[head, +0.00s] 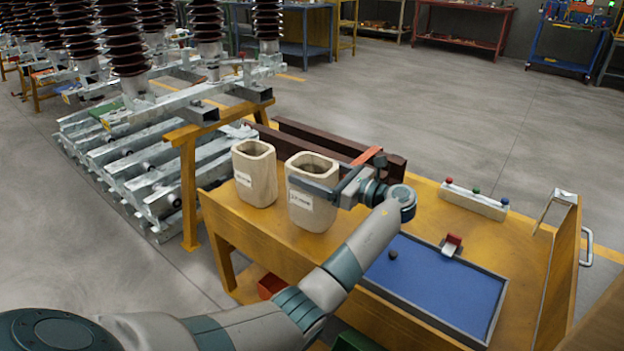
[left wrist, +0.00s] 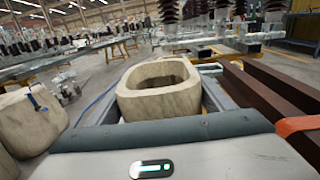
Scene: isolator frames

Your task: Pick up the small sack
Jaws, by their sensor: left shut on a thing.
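Two beige, open-topped sacks with white labels stand at the left end of the yellow workbench. One sack (head: 255,176) is at the left, with nothing gripping it. My left gripper (head: 318,188) is shut on the other sack (head: 313,210), just to its right, with fingers on either side below the rim. In the left wrist view, the held sack (left wrist: 158,88) is upright between the fingers, and the other sack (left wrist: 30,122) is partly cut off at the left. I cannot tell whether the held sack touches the bench. The label text is too small to read. My right gripper is out of view.
The workbench (head: 428,213) holds a blue mat tray (head: 440,285), a block with coloured knobs (head: 474,200) and dark brown beams (head: 335,145) behind the sacks. A metal rack with insulators stands behind at the left. An upright panel (head: 560,270) bounds the bench's right side.

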